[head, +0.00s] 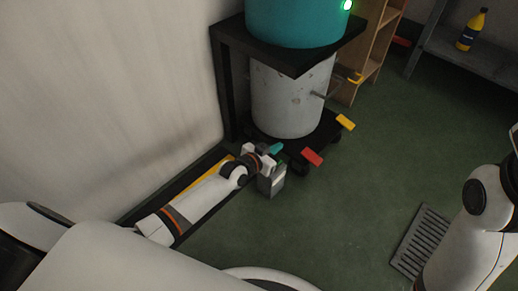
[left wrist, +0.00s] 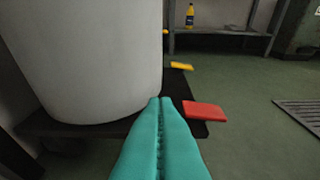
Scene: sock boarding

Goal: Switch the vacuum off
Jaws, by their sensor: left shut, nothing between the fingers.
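The vacuum has a teal top (head: 295,20) with a lit green light (head: 347,5) at its upper right. Below it, a pale grey drum (head: 290,98) sits on a low black wheeled base; the drum fills the left of the left wrist view (left wrist: 85,60). A red pedal (head: 313,157) and a yellow pedal (head: 345,122) stick out from the base. My left gripper (head: 276,148) is shut and empty, low in front of the drum and left of the red pedal. In the left wrist view its teal fingers (left wrist: 160,99) point forward, with the red pedal (left wrist: 204,112) right of the tips.
A black frame (head: 228,85) stands around the drum, close to the pale wall (head: 110,90). A yellow bottle (head: 471,30) stands on a grey shelf at the back right. A floor grate (head: 420,240) lies at right. The green floor between is clear.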

